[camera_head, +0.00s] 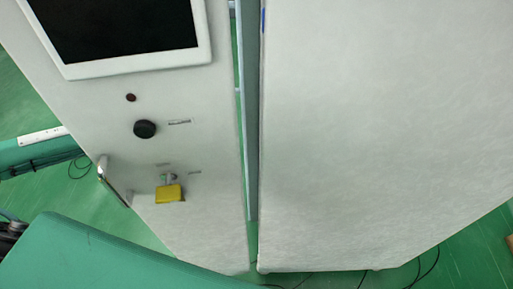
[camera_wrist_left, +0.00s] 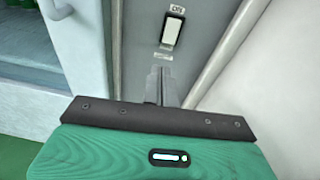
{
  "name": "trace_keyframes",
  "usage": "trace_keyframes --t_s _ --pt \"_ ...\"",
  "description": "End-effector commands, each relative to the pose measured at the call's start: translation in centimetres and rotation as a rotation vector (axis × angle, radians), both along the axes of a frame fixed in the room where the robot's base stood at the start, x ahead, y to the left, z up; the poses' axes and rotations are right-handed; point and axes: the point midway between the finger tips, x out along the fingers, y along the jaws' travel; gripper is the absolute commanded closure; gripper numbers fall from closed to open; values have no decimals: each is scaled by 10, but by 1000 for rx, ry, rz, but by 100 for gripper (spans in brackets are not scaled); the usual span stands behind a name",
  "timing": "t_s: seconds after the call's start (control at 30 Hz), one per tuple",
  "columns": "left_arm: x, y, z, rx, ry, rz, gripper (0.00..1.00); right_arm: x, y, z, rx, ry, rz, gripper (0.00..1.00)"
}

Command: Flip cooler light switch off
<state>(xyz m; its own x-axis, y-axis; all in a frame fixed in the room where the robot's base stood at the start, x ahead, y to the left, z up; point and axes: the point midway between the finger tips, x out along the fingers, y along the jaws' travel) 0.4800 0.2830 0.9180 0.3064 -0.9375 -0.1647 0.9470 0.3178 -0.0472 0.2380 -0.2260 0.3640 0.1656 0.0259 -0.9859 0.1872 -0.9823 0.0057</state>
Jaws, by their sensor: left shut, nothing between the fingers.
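In the left wrist view a white rocker switch (camera_wrist_left: 171,31) in a dark frame sits on a grey panel (camera_wrist_left: 140,50). One small label is above it and another is below it. My left gripper (camera_wrist_left: 162,70) is shut and empty, its fingertips just below the lower label in the picture. I cannot tell whether the fingertips touch the panel or which way the rocker is tipped. The switch does not show in the head view, and neither gripper shows there.
In the head view a white panel (camera_head: 105,110) carries a black screen (camera_head: 120,25), a black knob (camera_head: 145,129), a yellow padlock (camera_head: 170,193) and a metal handle (camera_head: 113,182). A large white surface (camera_head: 380,130) is to its right, across a narrow gap. Green floor shows around them.

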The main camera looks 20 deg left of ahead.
Motion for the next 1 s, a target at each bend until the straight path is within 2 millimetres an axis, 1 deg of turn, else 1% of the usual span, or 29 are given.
trace_keyframes --t_s 0.03,0.17,0.57,0.67,0.77,1.0 --pt "-5 -1 2 11 -18 -20 100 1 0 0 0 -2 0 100" --pt "-12 -3 5 25 -43 -45 100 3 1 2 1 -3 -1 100" --pt "-11 -6 6 23 -44 -45 100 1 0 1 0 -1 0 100" --pt "-8 -14 6 21 -45 -46 100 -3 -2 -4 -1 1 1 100" --pt "-4 -27 5 19 -45 -46 100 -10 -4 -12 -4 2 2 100" --pt "5 -62 -2 21 -45 -46 100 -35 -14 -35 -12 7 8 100"
